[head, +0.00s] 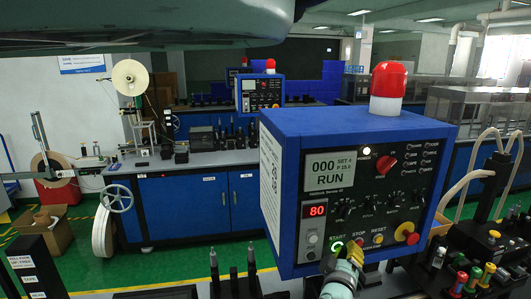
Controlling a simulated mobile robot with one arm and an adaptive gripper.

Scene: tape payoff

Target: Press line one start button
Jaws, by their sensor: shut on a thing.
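A blue control box (275,195) stands in the near right, its black panel facing me. Its display (329,171) reads RUN, with a red 80 below. A green start button (337,246) sits low on the panel under the START label, partly covered by my gripper (347,255). My gripper reaches up from the bottom edge, its tip at the button and close to the red STOP button (359,246). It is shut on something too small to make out. I cannot tell whether it touches or presses the button.
A yellow RESET button (377,239) and a red emergency knob (407,234) are close to the right. A red-white beacon (388,85) tops the box. A similar box (260,94) stands farther back. Black posts (250,270) rise at bottom centre. Green floor (195,262) shows at left.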

